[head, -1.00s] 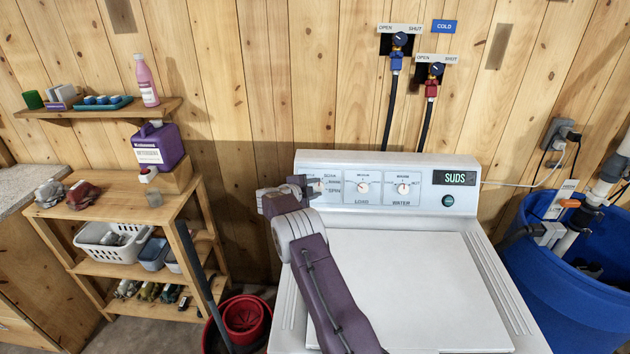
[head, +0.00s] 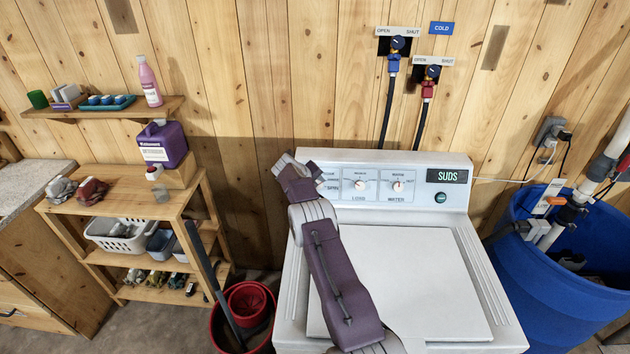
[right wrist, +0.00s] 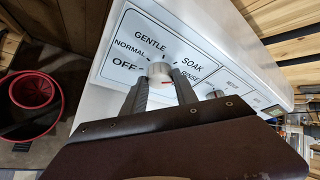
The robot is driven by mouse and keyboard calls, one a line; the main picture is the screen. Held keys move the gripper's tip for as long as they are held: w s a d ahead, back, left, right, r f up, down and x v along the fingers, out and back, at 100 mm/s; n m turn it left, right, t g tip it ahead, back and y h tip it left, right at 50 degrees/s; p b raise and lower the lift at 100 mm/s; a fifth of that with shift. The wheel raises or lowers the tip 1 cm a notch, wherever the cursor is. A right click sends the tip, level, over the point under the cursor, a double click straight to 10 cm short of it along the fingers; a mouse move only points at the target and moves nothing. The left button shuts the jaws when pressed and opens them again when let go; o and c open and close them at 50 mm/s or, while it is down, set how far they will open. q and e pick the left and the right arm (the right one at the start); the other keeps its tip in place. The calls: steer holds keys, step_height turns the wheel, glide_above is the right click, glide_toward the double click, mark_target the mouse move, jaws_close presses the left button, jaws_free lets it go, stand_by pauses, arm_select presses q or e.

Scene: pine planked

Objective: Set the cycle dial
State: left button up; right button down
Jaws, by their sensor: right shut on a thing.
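The white washer's control panel (head: 420,185) has the cycle dial at its left end, hidden behind my right arm in the head view. In the right wrist view the cycle dial (right wrist: 158,72) is a small pale round knob with a red mark, ringed by OFF, NORMAL, GENTLE, SOAK and RINSE. The red mark is at its lower right side, away from these words. My right gripper (right wrist: 159,78) has its fingers shut on the knob, one on each side. The gripper end (head: 290,165) also shows in the head view. The display (head: 447,176) reads SUDS. My left gripper is not in view.
A blue barrel (head: 560,275) stands right of the washer. A wooden shelf unit (head: 150,190) and red bucket (head: 245,308) stand left.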

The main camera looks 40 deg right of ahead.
steer(key=shift+s+d+m+y+p, duration=0.15)
steer(key=shift+m+y+p, duration=0.35)
steer(key=shift+m, duration=0.4)
steer(key=shift+f, duration=0.1)
steer(key=c, duration=1)
jaws_free()
steer(key=shift+o, duration=0.2)
steer(key=b+v, duration=0.2)
steer(key=v, duration=0.7)
